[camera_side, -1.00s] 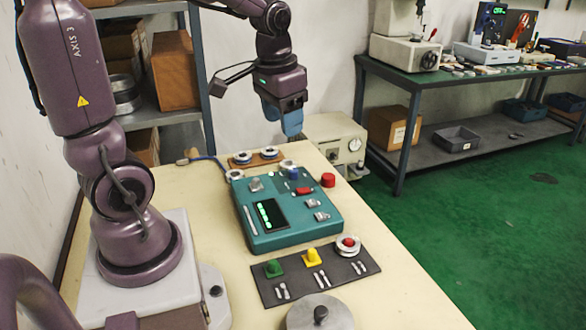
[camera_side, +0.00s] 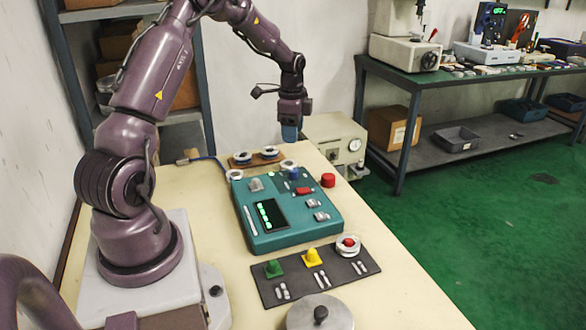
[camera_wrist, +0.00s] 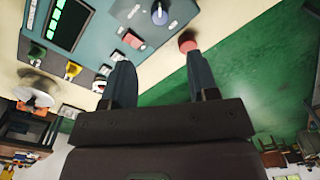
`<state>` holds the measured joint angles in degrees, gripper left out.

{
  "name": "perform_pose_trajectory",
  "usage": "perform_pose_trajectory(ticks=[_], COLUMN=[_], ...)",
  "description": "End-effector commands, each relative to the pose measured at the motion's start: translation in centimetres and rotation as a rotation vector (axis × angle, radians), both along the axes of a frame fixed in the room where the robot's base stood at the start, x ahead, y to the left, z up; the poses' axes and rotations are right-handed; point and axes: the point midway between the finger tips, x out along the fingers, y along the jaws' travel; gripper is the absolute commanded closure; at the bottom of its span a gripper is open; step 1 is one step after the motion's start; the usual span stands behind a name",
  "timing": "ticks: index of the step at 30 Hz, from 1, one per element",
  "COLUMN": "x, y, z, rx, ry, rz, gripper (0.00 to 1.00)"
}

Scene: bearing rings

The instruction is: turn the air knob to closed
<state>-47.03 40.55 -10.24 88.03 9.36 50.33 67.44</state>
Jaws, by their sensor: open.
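A teal control box (camera_side: 262,238) stands on the cream table. A blue knob (camera_side: 293,174) with a pale mark stands at its far end; it also shows at the top of the wrist view (camera_wrist: 160,14). Its label is too small to read, so I cannot confirm that it is the air knob. My gripper (camera_side: 289,133) is above and behind the blue knob, clear of the box, with its blue fingers pointing down. In the wrist view its two fingers (camera_wrist: 158,75) are spread with nothing between them.
A red button (camera_side: 328,180) stands beside the box. A wooden rack with rings (camera_side: 256,157) lies behind it. A dark mat (camera_side: 338,275) with green, yellow and red-topped pieces lies in front. A beige machine (camera_side: 338,140) stands beyond the table's far edge.

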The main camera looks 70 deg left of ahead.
Motion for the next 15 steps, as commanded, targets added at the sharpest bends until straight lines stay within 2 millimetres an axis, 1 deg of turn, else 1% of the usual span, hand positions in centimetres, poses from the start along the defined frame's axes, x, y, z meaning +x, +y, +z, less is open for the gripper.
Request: perform_pose_trajectory(ticks=[9,12,15], x=[0.0,0.1,0.1], y=[0.1,0.1,0.2], z=[-6.4,-8.4,-9.9], rx=[-0.004,-0.003,-0.003], ry=[0.005,0.004,0.003], rz=[0.003,0.003,0.002], gripper=[0.46,0.46,0.46])
